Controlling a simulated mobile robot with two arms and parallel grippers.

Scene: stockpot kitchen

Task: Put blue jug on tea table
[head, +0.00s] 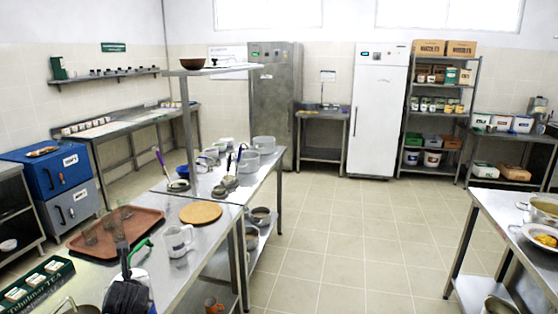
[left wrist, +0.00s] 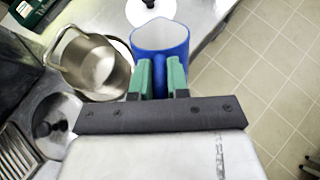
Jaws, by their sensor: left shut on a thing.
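The blue jug (left wrist: 160,38), with a pale inside, is in the left wrist view at top centre. My left gripper (left wrist: 160,66) has its green fingers shut on the jug's handle side. No table is clearly marked as the tea table. A tea box (head: 38,285) marked "Teholmar TEA" sits at the counter's left. My right gripper is out of view.
Open tiled floor (head: 335,235) lies to the right.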

